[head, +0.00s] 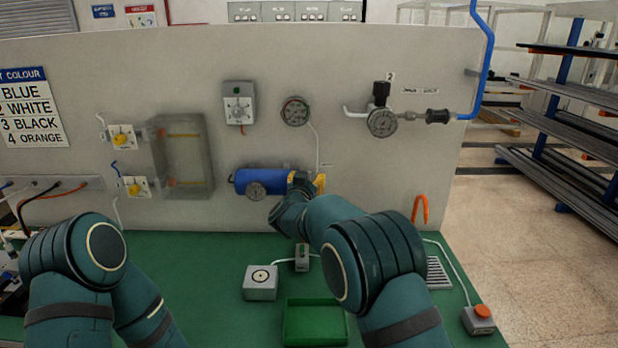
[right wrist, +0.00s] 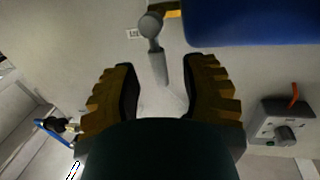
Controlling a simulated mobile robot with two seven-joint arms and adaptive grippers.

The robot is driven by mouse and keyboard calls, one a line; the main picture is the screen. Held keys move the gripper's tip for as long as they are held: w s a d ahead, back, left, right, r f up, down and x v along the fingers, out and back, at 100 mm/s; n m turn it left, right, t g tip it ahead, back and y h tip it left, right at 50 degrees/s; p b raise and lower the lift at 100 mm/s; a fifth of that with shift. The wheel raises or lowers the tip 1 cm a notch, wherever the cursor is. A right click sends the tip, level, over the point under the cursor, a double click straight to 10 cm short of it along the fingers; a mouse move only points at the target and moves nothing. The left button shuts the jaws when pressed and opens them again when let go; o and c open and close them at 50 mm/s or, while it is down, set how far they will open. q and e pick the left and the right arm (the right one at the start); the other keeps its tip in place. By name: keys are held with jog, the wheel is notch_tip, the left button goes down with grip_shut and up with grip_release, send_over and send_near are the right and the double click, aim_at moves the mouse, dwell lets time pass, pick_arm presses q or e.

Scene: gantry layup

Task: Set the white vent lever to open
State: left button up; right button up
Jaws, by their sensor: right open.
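The vent lever (right wrist: 159,68) shows in the right wrist view as a pale grey-white handle hanging from a round pivot, next to a short yellow piece at the end of the blue tank (right wrist: 255,20). In the head view the blue tank (head: 262,180) is on the panel, and my right gripper (head: 318,183) is at its right end and hides the lever. In the right wrist view my right gripper (right wrist: 165,72) is open, with the handle's lower end between its two fingertips and a gap on each side. My left gripper is out of view; only my left arm shows.
A round gauge (head: 295,111) and a dial box (head: 239,105) are above the tank. A clear box (head: 182,156) with yellow-knobbed valves is to the left. Below, a green tray (head: 316,322), a white button box (head: 261,283) and an orange-button box (head: 479,319) sit on the green bench.

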jog(key=shift+w+d, duration=0.15)
jog(key=shift+w, duration=0.55)
grip_shut()
